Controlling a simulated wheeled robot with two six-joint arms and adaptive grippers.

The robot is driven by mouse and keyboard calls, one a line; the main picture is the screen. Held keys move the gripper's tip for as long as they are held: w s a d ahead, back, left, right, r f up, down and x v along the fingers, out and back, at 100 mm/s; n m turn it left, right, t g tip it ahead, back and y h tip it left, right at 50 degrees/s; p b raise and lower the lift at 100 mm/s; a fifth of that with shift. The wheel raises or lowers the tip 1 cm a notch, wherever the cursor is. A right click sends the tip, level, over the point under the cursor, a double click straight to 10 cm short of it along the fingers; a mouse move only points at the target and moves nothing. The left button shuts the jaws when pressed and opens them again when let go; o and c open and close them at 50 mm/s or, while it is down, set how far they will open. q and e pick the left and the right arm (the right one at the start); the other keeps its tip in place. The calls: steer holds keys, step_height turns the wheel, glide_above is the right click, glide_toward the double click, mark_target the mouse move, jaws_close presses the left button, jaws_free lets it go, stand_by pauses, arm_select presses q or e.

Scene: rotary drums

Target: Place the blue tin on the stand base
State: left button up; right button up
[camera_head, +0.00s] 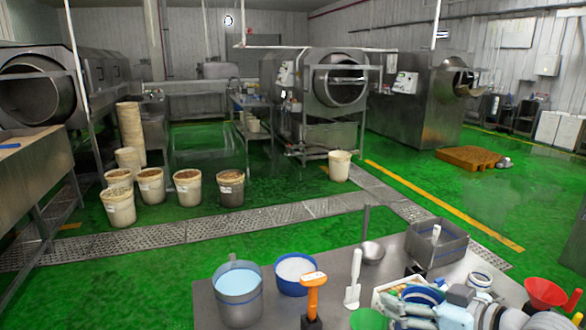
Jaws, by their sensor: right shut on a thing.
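My right gripper (440,300), grey and pale, comes in from the bottom right over the crowded side of the table. Its jaws are shut on a round blue-rimmed thing that looks like the blue tin (423,294). The jaws partly cover it, and I cannot tell whether it touches what lies below. I cannot make out the stand base for certain among the things on the table. My left gripper is not in view.
Buckets and drum machines stand beyond on green floor.

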steer(key=s+a+f+n+g+y+b, duration=0.1)
steer(key=s+f+n, duration=0.1)
steer(key=s, duration=0.4)
steer(key=s+a+f+n+g+y+b, duration=0.1)
steer(key=s+a+f+n+g+y, duration=0.1)
steer(key=s, duration=0.5)
steer(key=shift+s+f+y, duration=0.3)
steer(key=shift+f, duration=0.6)
steer(key=shift+a, duration=0.25)
steer(key=shift+w, duration=0.1)
